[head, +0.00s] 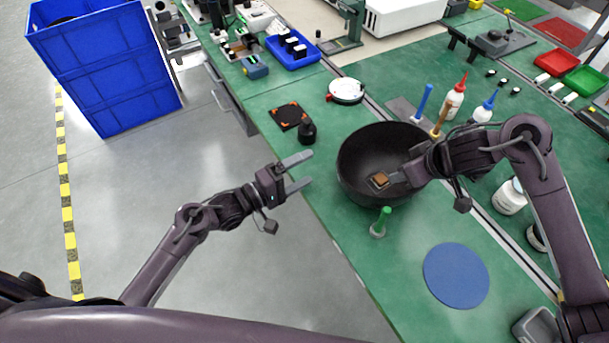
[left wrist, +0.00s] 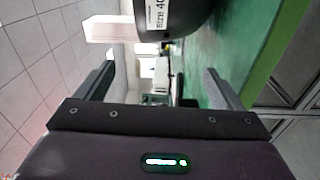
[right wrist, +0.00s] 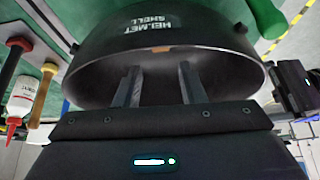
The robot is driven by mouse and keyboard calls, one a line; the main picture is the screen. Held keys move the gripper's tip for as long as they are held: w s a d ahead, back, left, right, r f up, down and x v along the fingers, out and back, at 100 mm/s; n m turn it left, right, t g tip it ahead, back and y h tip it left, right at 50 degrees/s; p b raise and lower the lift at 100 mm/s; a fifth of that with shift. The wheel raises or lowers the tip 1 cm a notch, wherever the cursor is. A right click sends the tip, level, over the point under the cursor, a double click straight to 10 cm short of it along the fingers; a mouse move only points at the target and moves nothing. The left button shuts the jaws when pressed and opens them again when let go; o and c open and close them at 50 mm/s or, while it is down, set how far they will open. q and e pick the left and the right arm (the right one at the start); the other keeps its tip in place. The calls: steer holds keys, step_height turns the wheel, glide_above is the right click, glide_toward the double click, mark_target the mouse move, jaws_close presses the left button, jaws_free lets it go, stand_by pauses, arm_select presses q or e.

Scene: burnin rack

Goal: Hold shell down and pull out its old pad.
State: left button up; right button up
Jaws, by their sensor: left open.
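The black helmet shell (head: 350,168) sits open side up on the green bench near its front edge. Its lettered outside shows in the right wrist view (right wrist: 150,28), and its dark wall with a size label in the left wrist view (left wrist: 172,12). The old pad (head: 380,180) is a small brown block inside the shell; only a sliver (right wrist: 160,49) shows in the right wrist view. My right gripper (right wrist: 160,75) reaches into the shell close to the pad, fingers apart. My left gripper (head: 311,169) is open and empty, left of the shell and apart from it.
Glue bottles (head: 453,100) stand behind. A small black object (head: 307,132) and a dark square mat (head: 284,111) are at the back left.

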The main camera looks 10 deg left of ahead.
arm_select(q)
steer(key=shift+s+d+g+h, duration=0.3)
steer(key=shift+s+d+g, duration=0.1)
steer(key=shift+d, duration=0.35)
steer(key=x, duration=0.7)
steer(key=shift+w+d, duration=0.1)
steer(key=shift+c, duration=0.4)
steer(key=c, duration=1.6)
